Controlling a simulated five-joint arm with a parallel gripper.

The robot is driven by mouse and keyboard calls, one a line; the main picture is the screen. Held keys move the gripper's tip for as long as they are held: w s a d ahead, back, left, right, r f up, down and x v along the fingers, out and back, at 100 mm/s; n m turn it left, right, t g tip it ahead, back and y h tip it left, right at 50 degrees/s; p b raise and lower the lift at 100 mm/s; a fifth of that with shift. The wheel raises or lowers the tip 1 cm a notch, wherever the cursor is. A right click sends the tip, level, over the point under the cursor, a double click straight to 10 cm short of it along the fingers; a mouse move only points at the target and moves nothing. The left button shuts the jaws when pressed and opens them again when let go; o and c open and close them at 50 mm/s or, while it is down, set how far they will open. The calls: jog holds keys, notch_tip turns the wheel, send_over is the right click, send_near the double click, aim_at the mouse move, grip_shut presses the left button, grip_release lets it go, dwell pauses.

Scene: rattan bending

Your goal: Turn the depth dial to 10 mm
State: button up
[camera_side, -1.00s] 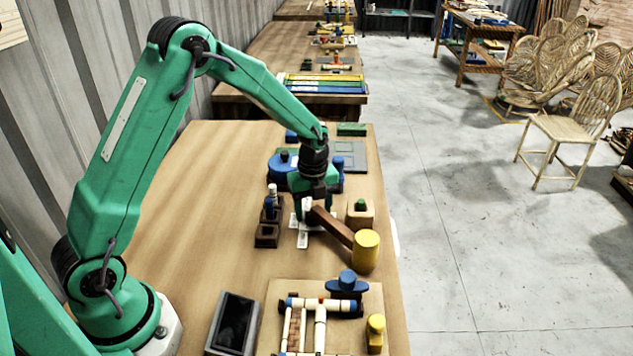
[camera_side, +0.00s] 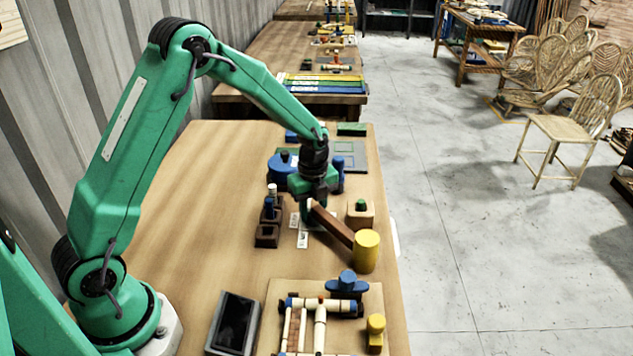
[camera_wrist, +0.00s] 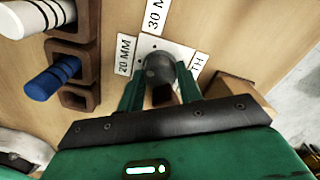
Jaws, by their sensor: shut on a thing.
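The depth dial shows in the wrist view as a dark round knob (camera_wrist: 160,68) on a white plate (camera_wrist: 147,43). White labels around it read "20 MM" (camera_wrist: 123,56) and "30 M", the latter cut off by the frame's top; a partly hidden one ends in "TH" (camera_wrist: 197,66). No 10 mm label or pointer is readable. My gripper (camera_wrist: 160,80) is shut on the knob, one green finger on each side. In the side view my gripper (camera_side: 307,213) points down at the table and hides the knob; white labels (camera_side: 302,240) show beside it.
A mallet with a yellow head (camera_side: 366,251) and brown handle (camera_side: 334,228) lies close to my gripper. Brown holders (camera_side: 267,235) with a blue-and-white peg stand left. A block with a green knob (camera_side: 360,214) stands right. A jig board (camera_side: 367,289) lies in front.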

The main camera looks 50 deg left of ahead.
jog(key=o, duration=1)
jog(key=shift+r, duration=0.1)
jog(key=shift+r, duration=3.85)
